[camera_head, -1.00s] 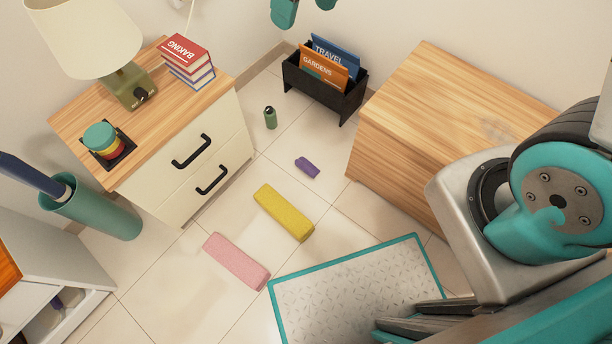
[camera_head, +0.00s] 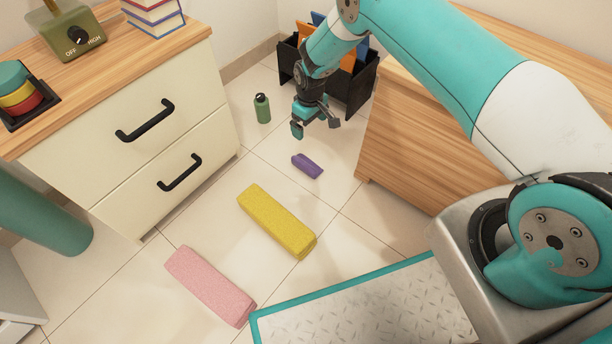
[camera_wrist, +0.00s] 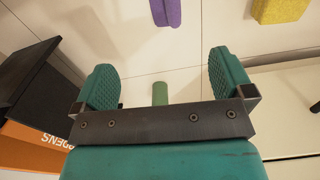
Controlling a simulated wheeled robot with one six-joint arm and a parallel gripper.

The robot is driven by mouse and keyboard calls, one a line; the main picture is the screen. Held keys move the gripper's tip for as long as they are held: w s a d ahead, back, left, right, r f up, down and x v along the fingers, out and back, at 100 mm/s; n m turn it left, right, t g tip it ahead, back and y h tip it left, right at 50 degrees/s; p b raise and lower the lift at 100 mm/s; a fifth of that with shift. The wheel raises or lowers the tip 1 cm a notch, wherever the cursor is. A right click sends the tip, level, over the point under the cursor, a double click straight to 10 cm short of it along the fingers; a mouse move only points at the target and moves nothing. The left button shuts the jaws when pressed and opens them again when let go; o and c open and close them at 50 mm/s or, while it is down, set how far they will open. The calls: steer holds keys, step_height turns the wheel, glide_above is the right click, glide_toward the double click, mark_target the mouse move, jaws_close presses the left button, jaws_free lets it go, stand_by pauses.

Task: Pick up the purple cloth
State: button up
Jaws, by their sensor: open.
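The purple cloth (camera_head: 307,166) is a small folded block lying on the tiled floor, between the drawer cabinet and the wooden cabinet. In the wrist view the purple cloth (camera_wrist: 166,11) shows at the top edge, partly cut off, beyond the fingertips. My gripper (camera_head: 315,128) hangs above the floor just behind the cloth in the head view, apart from it. In the wrist view my gripper (camera_wrist: 162,80) has its two teal fingers spread wide with nothing between them in its grasp.
A yellow block (camera_head: 277,221) and a pink block (camera_head: 210,286) lie nearer. A green bottle (camera_head: 262,108) stands left of my gripper. A black magazine rack (camera_head: 357,92) is behind it. The drawer cabinet (camera_head: 140,150) and wooden cabinet (camera_head: 400,135) flank the floor.

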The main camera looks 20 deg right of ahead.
steer(key=b, duration=0.7)
glide_toward(308, 164)
steer(key=f, duration=0.2)
steer(key=w+f, duration=0.1)
steer(key=f, duration=0.1)
steer(key=d+f, duration=0.1)
steer(key=shift+w+f, duration=0.4)
steer(key=f+b, duration=0.5)
steer(key=shift+s+a+f, duration=0.1)
steer(key=shift+a+f, duration=0.1)
steer(key=shift+a, duration=0.1)
steer(key=shift+r, duration=0.1)
steer(key=c, duration=1)
